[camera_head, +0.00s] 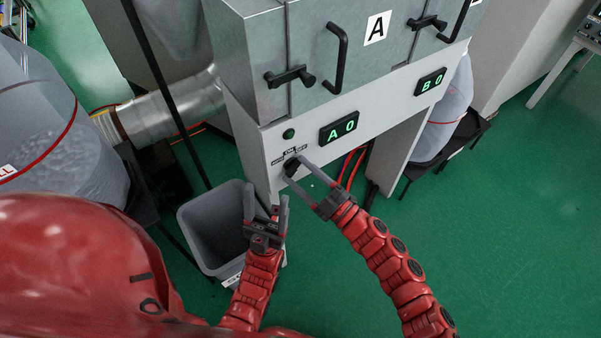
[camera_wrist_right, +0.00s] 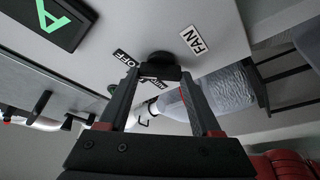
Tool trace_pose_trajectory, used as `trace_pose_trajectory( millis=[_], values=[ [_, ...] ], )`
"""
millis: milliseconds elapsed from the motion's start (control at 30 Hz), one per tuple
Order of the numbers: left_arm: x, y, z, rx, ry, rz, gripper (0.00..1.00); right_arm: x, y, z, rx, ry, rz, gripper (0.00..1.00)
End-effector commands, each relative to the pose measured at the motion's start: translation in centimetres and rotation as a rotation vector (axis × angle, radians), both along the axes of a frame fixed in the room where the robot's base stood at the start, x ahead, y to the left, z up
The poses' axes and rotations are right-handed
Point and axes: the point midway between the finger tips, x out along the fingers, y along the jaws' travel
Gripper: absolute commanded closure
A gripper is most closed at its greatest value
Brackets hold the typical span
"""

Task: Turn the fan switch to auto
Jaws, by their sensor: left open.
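The fan switch (camera_head: 291,166) is a small black knob on the cabinet's white front panel, with small labels around it. In the right wrist view the black knob (camera_wrist_right: 163,66) sits among an OFF label (camera_wrist_right: 124,58), a FAN label (camera_wrist_right: 193,40) and a partly hidden label (camera_wrist_right: 155,82). I cannot tell where the knob points. My right gripper (camera_head: 296,168) is open, its fingertips apart on either side of the knob; I cannot tell if they touch it. My left gripper (camera_head: 267,192) is open and empty below the panel, over the grey bin's right side.
The grey bin (camera_head: 196,225) stands on the green floor below the panel. A round green button (camera_head: 288,134) and display A (camera_head: 338,128) are above the knob. Door handles (camera_head: 338,58) stick out higher up.

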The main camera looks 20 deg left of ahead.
Motion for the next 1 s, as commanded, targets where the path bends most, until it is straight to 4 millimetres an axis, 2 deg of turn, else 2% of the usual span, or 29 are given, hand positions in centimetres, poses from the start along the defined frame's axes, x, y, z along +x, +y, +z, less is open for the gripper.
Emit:
trace_pose_trajectory(
  millis=[33,200,267,633,1000],
  values=[
    [0.01,0.00,0.00,0.000,0.000,0.000,0.34,-0.03,0.00,-0.04,-0.001,0.000,0.001,0.52],
    [0.00,0.00,-0.01,0.000,0.000,0.000,0.34,-0.04,0.00,-0.06,-0.001,0.000,0.001,0.82],
    [0.00,0.00,-0.01,0.000,0.000,0.000,0.34,-0.05,0.01,-0.07,-0.001,0.000,0.001,0.91],
    [0.01,0.00,0.05,0.000,0.000,0.000,0.34,-0.05,-0.01,-0.11,0.042,0.057,0.000,0.91],
    [0.01,-0.01,0.30,0.000,0.000,0.000,0.34,-0.16,0.07,-0.13,0.224,0.288,0.001,0.91]
  ],
)
